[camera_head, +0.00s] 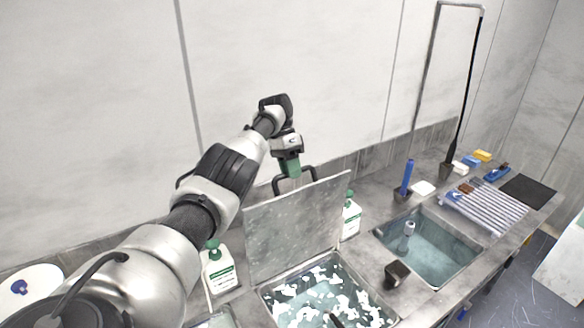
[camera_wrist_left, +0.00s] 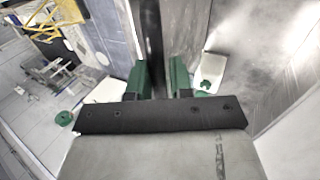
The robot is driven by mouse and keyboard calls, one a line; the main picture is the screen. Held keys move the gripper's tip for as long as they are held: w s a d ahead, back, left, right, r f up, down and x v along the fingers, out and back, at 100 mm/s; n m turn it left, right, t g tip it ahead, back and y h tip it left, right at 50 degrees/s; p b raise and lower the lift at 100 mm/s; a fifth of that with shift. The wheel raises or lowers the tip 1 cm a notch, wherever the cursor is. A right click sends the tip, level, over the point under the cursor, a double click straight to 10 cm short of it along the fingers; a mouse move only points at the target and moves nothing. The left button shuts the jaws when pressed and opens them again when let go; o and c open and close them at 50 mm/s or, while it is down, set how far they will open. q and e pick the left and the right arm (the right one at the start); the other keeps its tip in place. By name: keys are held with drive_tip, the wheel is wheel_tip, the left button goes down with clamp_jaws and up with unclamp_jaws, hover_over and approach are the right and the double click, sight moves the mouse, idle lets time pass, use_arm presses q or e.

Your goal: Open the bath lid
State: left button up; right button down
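The bath lid (camera_head: 297,228) is a grey speckled plate standing nearly upright at the back of the bath (camera_head: 265,292), whose opening is uncovered. Pale floating pieces and bluish water show inside. My left gripper (camera_head: 291,171) reaches down to this handle. In the left wrist view its green fingers (camera_wrist_left: 160,80) stand close on both sides of a dark bar, which looks like the handle; the exact contact is hard to see. My right gripper is not in view.
White bottles with green caps stand left (camera_head: 218,268) and right (camera_head: 351,216) of the lid. A sink (camera_head: 455,268) lies to the right, then a striped rack (camera_head: 488,208) and a dark mat (camera_head: 528,190). The wall is close behind the lid.

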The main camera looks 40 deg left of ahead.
use_arm(q)
drive_tip(key=shift+o, duration=1.2)
drive_tip(key=shift+w+a+f, duration=0.1)
drive_tip(key=shift+f, duration=0.25)
drive_tip(key=shift+o, duration=0.4)
drive_tip(key=shift+w+a, duration=0.2)
drive_tip(key=shift+w, duration=0.05)
drive_tip(key=d+r+p, duration=0.1)
drive_tip(key=d+r, duration=1)
drive_tip(key=shift+w+d+p, duration=0.3)
drive_tip(key=shift+w+d, duration=0.1)
drive_tip(key=shift+w, duration=0.05)
